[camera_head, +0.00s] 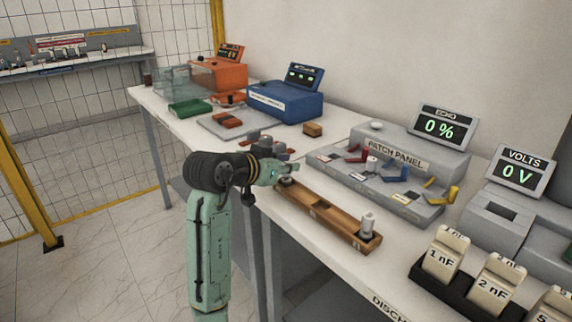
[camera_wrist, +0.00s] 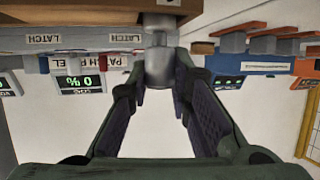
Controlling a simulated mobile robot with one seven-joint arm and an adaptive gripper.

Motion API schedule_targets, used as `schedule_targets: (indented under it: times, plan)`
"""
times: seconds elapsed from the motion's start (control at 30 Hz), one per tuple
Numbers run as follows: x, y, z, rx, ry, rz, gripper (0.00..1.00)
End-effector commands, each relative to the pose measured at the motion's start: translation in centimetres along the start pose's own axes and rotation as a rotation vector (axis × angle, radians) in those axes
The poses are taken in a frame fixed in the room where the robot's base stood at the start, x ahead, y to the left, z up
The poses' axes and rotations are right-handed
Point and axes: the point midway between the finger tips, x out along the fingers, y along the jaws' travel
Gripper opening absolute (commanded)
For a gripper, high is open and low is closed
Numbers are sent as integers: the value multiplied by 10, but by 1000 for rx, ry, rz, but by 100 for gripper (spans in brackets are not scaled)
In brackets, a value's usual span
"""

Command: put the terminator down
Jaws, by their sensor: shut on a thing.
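The terminator (camera_wrist: 158,68) is a grey metal cylinder between the two fingers of my gripper (camera_wrist: 159,92), which is shut on it. In the head view, my gripper (camera_head: 282,177) is at the far left end of a long wooden rack (camera_head: 318,213), and the terminator's small grey top (camera_head: 286,181) barely shows there. In the wrist view, which is upside down, the terminator's far end meets the wooden rack (camera_wrist: 90,10). I cannot tell whether it is fully seated. A second grey cylinder (camera_head: 367,225) stands upright at the rack's right end.
The patch panel (camera_head: 391,158) with coloured levers stands right behind the rack. The echo display (camera_head: 441,127) reads 0 % and the volts display (camera_head: 518,172) reads 0 V. White capacitor blocks (camera_head: 445,257) stand at the front right. A blue box (camera_head: 285,101) stands farther back.

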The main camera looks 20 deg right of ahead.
Motion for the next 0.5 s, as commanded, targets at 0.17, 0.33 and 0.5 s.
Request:
schedule_targets:
  times: [0.17,0.33,0.5]
  plan:
    - [1,0,3,0,0,0,22]
    - [1,0,3,0,0,0,34]
    - [1,0,3,0,0,1,39]
